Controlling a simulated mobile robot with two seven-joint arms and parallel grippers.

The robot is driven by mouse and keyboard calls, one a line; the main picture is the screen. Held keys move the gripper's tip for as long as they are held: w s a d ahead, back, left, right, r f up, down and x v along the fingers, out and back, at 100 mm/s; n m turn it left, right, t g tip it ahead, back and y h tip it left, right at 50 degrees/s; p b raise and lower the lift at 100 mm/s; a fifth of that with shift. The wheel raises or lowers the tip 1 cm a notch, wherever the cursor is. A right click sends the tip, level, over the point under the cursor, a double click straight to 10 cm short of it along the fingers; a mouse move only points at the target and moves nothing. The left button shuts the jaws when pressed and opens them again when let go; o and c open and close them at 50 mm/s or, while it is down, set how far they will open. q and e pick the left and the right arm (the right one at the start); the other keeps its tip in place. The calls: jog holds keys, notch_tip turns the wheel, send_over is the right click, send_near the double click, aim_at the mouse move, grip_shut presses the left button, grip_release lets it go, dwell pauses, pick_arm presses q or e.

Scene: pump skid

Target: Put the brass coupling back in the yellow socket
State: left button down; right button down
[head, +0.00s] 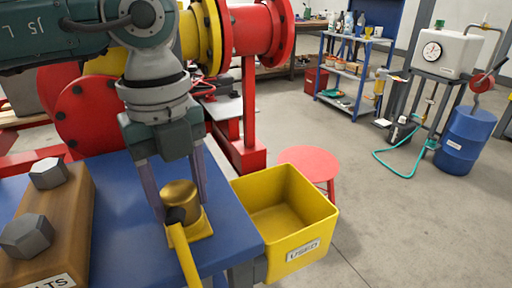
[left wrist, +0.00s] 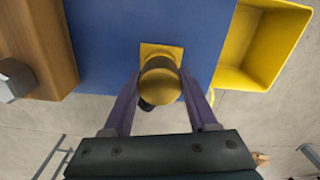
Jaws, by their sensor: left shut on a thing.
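The brass coupling (head: 179,193) is a rounded gold cap standing upright at the blue table's front edge. It also shows in the left wrist view (left wrist: 160,82). My left gripper (head: 180,207) reaches down from above, its two purple-grey fingers shut on the coupling's sides. The yellow socket (head: 203,228) is a square plate on the table directly under the coupling; its edge shows in the left wrist view (left wrist: 161,50). The coupling hides the socket's middle, so I cannot tell whether it is fully seated. My right gripper is not in view.
A yellow bin (head: 322,217) stands right of the blue table (head: 128,190). A wooden block (head: 72,215) with grey bolts is at the left. A yellow bar (head: 184,260) with a black end runs down in front of the coupling. A red stool (head: 308,160) stands behind the bin.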

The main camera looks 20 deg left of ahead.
pick_arm(q)
jog(key=shift+f, duration=0.15)
jog(key=shift+c, duration=0.5)
grip_release()
notch_tip(320, 180, up, 10)
jog(key=shift+p, duration=0.4)
